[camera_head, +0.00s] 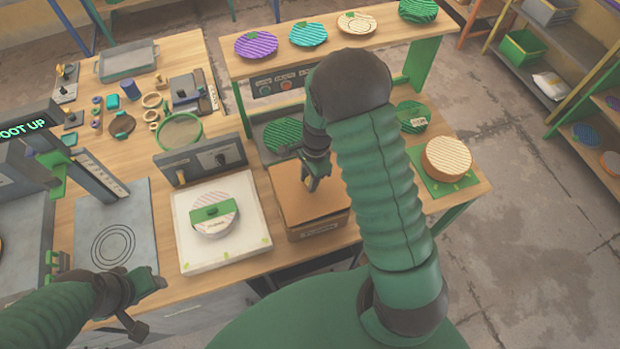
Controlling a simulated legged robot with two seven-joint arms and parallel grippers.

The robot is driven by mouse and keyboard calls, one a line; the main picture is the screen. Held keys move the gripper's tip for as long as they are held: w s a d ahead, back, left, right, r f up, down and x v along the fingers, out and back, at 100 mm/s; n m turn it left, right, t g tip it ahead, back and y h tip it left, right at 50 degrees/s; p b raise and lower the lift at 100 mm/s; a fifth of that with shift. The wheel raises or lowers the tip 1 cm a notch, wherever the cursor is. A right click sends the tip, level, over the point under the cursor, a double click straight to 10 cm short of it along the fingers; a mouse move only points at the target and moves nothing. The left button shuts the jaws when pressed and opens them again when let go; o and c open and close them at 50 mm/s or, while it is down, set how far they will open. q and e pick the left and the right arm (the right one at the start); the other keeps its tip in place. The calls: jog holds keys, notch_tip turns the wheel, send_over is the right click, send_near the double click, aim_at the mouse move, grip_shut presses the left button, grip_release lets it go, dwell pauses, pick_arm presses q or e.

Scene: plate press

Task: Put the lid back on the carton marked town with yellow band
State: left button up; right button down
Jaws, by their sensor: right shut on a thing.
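A brown cardboard carton (296,219) stands at the front of the table with a pale label (320,230) on its front. The label's writing is too small to read, and I see no yellow band. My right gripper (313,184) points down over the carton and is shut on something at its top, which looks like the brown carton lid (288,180). I cannot tell whether the lid is seated or held just above. My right arm hides part of the carton's right side. My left gripper (150,304) is open and empty near the table's front-left edge.
A white board (185,247) left of the carton bears a striped round plate with a green band (214,212). A striped round stack (447,156) sits on a green mat at right. A raised shelf (282,60) with several plates runs behind.

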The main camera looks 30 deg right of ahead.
jog(key=shift+w+a+r, duration=0.1)
jog(key=shift+a, duration=0.25)
jog(key=shift+s+a+r, duration=0.15)
jog(key=shift+s+a, duration=0.15)
jog(key=shift+a, duration=0.05)
pick_arm(q)
jog(key=shift+a+r, duration=0.2)
jog(key=shift+r, duration=0.1)
pick_arm(e)
jog(key=shift+d, duration=0.1)
pick_arm(q)
jog(key=shift+w+d, duration=0.1)
pick_arm(e)
jog(key=shift+w+d, duration=0.1)
pick_arm(q)
jog(key=shift+a+p, duration=0.2)
jog(key=shift+p, duration=0.15)
jog(key=shift+d+r, duration=0.1)
pick_arm(e)
jog(key=shift+d+f, duration=0.1)
jog(key=shift+f, duration=0.15)
pick_arm(q)
jog(key=shift+f, duration=0.35)
pick_arm(e)
jog(key=shift+f, duration=0.65)
